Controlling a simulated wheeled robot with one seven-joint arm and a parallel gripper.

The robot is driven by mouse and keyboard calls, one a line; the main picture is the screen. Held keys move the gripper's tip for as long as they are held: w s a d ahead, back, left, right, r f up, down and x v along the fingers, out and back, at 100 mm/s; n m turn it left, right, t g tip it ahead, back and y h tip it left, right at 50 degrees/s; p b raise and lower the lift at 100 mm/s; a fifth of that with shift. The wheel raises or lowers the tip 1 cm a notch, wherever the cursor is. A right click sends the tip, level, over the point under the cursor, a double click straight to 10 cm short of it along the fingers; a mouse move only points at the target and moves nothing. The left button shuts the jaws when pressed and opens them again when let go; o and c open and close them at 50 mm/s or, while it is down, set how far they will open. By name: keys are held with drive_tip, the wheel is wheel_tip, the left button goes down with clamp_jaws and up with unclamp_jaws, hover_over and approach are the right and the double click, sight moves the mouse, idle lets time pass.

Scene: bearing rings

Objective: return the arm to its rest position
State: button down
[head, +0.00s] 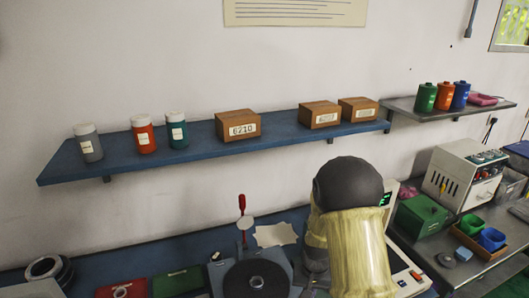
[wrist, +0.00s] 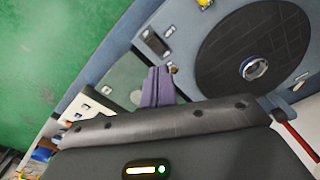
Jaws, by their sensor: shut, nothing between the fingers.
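My gripper (wrist: 158,88) shows in the wrist view as two purple fingers pressed together with nothing between them. It is over the front edge of the bench, beside a round black disc (wrist: 290,40) with a small metal ring (wrist: 254,68) at its centre. In the head view my arm (head: 352,245), in a pale yellow sleeve with a dark rounded joint, stands in front of the bench. The gripper is mostly hidden there behind the arm and the lower picture edge. The black disc (head: 257,280) is just left of the arm.
A blue wall shelf (head: 290,140) holds bottles and wooden boxes above the bench. A red-handled tool (head: 242,220) stands upright behind the disc. A green box (head: 421,214) and a white instrument (head: 466,172) are at right. Green floor (wrist: 50,50) is open beside the bench.

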drive_tip(key=s+r+n+t, duration=0.2)
drive_tip(key=s+r, duration=1.2)
drive_tip(key=r, duration=0.1)
drive_tip(key=shift+r, duration=0.3)
idle(0.4)
